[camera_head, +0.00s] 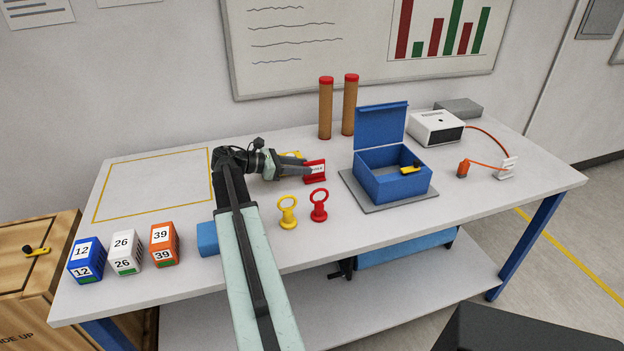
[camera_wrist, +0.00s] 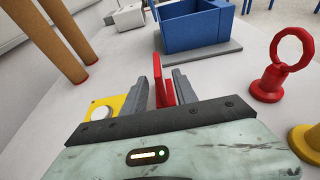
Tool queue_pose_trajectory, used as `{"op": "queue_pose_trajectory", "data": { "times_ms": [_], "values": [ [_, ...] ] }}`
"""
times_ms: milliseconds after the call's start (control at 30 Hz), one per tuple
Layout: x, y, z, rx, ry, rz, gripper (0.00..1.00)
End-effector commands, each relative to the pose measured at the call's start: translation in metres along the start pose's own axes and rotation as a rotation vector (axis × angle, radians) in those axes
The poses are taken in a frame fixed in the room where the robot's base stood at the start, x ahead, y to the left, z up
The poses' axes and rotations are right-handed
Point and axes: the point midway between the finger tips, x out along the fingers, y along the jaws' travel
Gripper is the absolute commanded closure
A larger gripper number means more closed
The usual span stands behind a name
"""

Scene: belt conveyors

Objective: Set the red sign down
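The red sign (camera_head: 316,165) is a small folded stand with a white label. It is upright at my gripper's tips, at or just above the table; I cannot tell whether its base touches. In the wrist view the red sign (camera_wrist: 158,74) shows edge-on between the two fingers. My gripper (camera_head: 308,171) reaches in from the left, low over the table; in the wrist view its fingers (camera_wrist: 163,84) flank the sign closely and appear shut on it. A yellow sign (camera_head: 290,154) stands partly hidden behind my gripper, and shows left of the fingers in the wrist view (camera_wrist: 97,101).
Yellow (camera_head: 288,216) and red (camera_head: 319,210) ring-topped pieces stand in front of my gripper. An open blue box (camera_head: 387,187) is to the right. Two brown tubes (camera_head: 326,110) (camera_head: 349,106) stand behind. A yellow-outlined area (camera_head: 150,185) at left is clear.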

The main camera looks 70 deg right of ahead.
Motion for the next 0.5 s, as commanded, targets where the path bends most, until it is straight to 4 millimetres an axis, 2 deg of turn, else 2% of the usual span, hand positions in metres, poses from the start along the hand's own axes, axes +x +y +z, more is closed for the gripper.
{"op": "queue_pose_trajectory", "data": {
  "times_ms": [167,367,500],
  "values": [
    [0.022,0.0,-0.001,0.001,0.0,-0.002,0.65],
    [0.03,0.001,0.001,0.0,0.0,0.001,0.65],
    [0.053,0.001,0.002,0.0,0.0,-0.001,0.65]
  ]
}}
